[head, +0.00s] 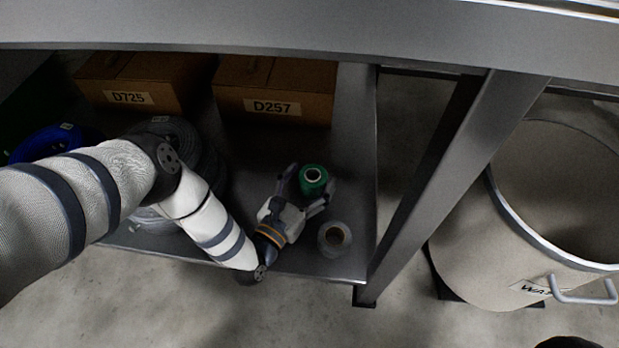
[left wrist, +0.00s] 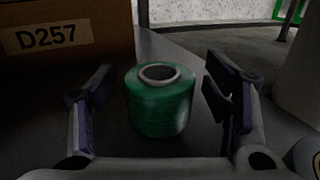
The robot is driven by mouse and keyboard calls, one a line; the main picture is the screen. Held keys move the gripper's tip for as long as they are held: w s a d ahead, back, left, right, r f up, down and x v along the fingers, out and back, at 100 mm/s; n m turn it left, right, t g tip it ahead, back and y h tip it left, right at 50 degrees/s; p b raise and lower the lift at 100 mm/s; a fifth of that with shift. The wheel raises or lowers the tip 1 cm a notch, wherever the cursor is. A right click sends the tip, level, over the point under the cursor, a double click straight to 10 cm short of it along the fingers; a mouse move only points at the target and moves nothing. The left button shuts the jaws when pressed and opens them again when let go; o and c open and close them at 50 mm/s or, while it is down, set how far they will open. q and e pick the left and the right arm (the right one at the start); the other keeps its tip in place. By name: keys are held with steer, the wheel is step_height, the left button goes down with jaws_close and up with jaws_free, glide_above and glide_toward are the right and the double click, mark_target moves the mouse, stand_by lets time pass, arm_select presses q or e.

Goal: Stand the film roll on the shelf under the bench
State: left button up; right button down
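A green wound roll (head: 313,180) with a pale core stands upright on the grey metal shelf (head: 348,150) under the bench. It also shows in the left wrist view (left wrist: 160,102), upright, with its open core facing up. My left gripper (head: 309,184) is open around the green roll, one finger on each side. In the left wrist view, gaps show between the roll and both fingers, so it is not gripped. A second, grey roll (head: 325,248) with a tan core stands near the shelf's front edge. I cannot tell which roll is the film roll. My right gripper is not in view.
Cardboard boxes marked D725 (head: 131,98) and D257 (head: 270,107) stand at the back of the shelf. A blue cable coil (head: 38,143) and grey coils (head: 178,133) lie at the left. A bench leg (head: 440,180) and a large bin (head: 475,245) stand to the right.

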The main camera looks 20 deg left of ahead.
arm_select(q)
steer(key=s+p, duration=0.1)
steer(key=s, duration=0.3)
steer(key=s+a+p, duration=0.1)
steer(key=s, duration=0.3)
steer(key=s+p, duration=0.2)
steer(key=s, duration=0.2)
steer(key=shift+a+r, duration=0.15)
steer(key=shift+a, duration=0.05)
